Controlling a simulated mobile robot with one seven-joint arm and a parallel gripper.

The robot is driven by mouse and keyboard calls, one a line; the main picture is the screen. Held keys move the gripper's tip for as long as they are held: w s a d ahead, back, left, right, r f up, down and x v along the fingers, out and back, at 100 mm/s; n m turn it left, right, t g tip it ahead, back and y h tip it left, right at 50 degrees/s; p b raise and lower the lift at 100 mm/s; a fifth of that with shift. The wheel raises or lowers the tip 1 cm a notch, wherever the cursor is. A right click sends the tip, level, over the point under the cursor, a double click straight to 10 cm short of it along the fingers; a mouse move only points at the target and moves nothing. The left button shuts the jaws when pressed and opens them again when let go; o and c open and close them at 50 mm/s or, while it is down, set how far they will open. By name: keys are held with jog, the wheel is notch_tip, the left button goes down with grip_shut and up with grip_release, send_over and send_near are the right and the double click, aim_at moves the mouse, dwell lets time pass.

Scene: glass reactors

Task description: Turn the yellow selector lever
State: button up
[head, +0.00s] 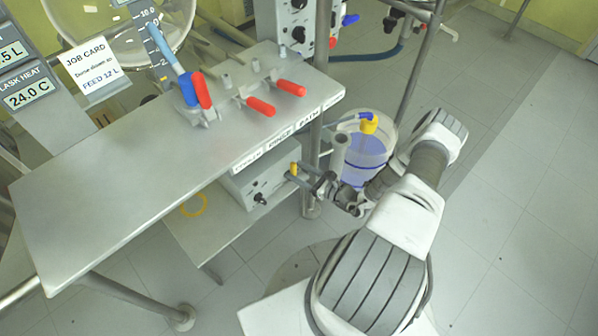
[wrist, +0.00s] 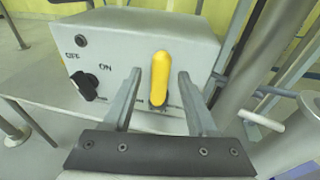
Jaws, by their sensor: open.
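The yellow selector lever (wrist: 159,78) is on the front of a grey control box (wrist: 140,45). In the wrist view it stands nearly upright, leaning slightly. It also shows small in the head view (head: 294,169), on the box (head: 262,182) under the bench. My gripper (wrist: 159,84) is open, with one finger to each side of the lever and a visible gap on both sides. Whether the fingertips reach past the lever's front is hard to tell. In the head view my gripper (head: 304,179) is right at the box front, partly hidden by my wrist.
A black knob (wrist: 85,86) marked OFF and ON sits left of the lever. The steel bench (head: 150,175) with red-handled valves (head: 260,106) stands above the box. A bucket of blue liquid (head: 365,160) is close beside my arm. A bench post (head: 315,120) stands near my gripper.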

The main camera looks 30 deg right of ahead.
jog(key=p+v, duration=0.3)
jog(key=v, duration=1.4)
jog(key=shift+s, duration=0.25)
jog(key=shift+r, duration=0.1)
